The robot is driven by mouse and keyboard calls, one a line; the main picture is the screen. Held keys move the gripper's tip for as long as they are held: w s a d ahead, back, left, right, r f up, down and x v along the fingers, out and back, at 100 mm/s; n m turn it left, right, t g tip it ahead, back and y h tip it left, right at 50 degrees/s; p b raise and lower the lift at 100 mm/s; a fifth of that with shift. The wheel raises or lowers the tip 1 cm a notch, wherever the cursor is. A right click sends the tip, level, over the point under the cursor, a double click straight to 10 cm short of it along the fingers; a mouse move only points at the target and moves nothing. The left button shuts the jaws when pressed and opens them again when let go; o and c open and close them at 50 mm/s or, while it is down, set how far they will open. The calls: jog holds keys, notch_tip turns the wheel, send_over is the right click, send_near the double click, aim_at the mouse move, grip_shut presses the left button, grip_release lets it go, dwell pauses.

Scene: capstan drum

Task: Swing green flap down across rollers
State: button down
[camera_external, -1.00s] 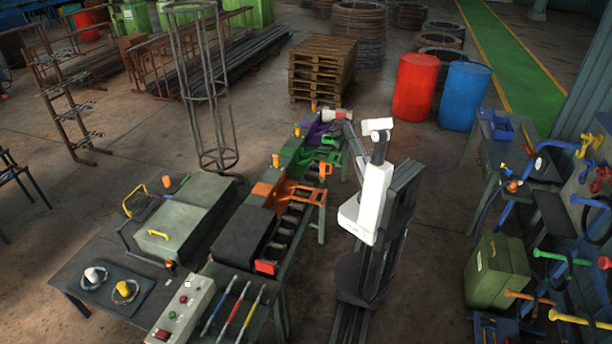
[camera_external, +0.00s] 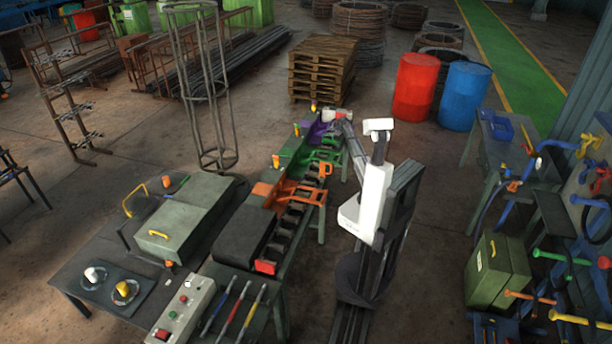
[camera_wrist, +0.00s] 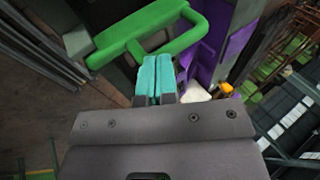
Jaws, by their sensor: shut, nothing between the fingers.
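The green flap (camera_external: 324,156) is an open frame lying over the far part of the roller line in the external view, between the orange flap (camera_external: 297,192) and the purple part (camera_external: 318,132). In the wrist view the green flap (camera_wrist: 140,38) is a rounded loop crossing the upper left. My gripper (camera_wrist: 157,68) has teal fingers, pressed together and empty, with the tips close beside the loop's lower edge; I cannot tell whether they touch. In the external view my wrist is at the far end of the line and the fingertips are too small to make out. Dark rollers (camera_external: 284,232) show nearer the camera.
A black cover (camera_external: 243,233) and a red block (camera_external: 266,267) are at the near end of the line. The purple panel (camera_wrist: 212,45) stands right of my fingers. A pallet stack (camera_external: 321,70) is behind. Open floor lies right of my rail.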

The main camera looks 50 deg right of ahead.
jog(key=p+v, duration=1.1)
jog(key=v, duration=0.3)
jog(key=shift+w+r+p, duration=0.25)
jog(key=shift+w+p, duration=0.1)
jog(key=shift+w, duration=0.05)
jog(key=shift+a, duration=0.15)
